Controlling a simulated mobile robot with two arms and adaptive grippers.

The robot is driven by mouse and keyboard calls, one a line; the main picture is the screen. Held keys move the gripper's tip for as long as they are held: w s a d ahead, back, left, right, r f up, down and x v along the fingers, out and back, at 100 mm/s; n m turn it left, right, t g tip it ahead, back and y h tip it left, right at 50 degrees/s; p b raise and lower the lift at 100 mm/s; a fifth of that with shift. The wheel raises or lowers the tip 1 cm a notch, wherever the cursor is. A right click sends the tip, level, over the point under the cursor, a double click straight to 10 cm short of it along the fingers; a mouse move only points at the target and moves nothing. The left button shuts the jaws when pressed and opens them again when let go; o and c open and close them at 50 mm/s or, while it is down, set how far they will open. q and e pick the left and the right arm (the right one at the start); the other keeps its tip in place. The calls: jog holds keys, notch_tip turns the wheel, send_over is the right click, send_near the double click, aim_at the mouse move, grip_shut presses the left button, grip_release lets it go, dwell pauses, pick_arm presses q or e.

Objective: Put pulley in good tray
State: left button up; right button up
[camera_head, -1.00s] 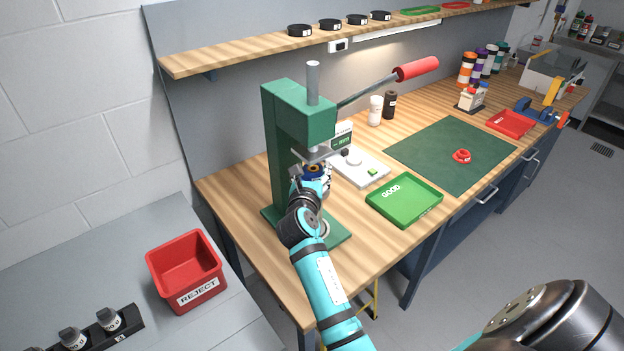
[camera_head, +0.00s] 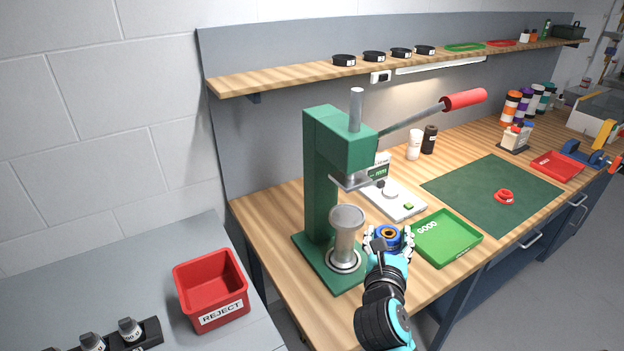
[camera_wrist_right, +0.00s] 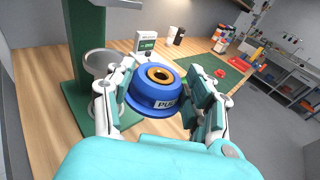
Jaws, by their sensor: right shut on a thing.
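The pulley (camera_wrist_right: 155,90) is blue with an orange-brown bore and a label on its side. My right gripper (camera_head: 388,240) is shut on it, with fingers on both sides, and the pulley also shows in the head view (camera_head: 388,232). The gripper is to the right of the green press, just left of the good tray. The good tray (camera_head: 462,250) is green, marked GOOD, and looks empty on the wooden bench. My left gripper is not in view.
The green press (camera_head: 322,170) with a metal post (camera_head: 346,235) stands left of the gripper. A white gauge (camera_head: 400,200) sits behind the tray. A green mat (camera_head: 465,190) holds a red part (camera_head: 503,196). A red reject bin (camera_head: 210,285) is at lower left.

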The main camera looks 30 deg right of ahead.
jog(key=shift+s+a+f, duration=0.15)
jog(key=shift+a+f, duration=0.15)
jog(key=shift+a, duration=0.05)
jog(key=s+a+f+n+t+y+b, duration=0.2)
jog(key=s+a+f+n+y+b, duration=0.1)
jog(key=a, duration=0.5)
jog(key=s+a+f+n+t+y+b, duration=0.2)
jog(key=s+a+f+n+y+b, duration=0.1)
jog(key=a, duration=0.6)
notch_tip(320, 180, down, 3)
jog(key=s+n+y, duration=0.1)
jog(key=n+y, duration=0.1)
jog(key=y, duration=0.2)
jog(key=shift+b, duration=0.35)
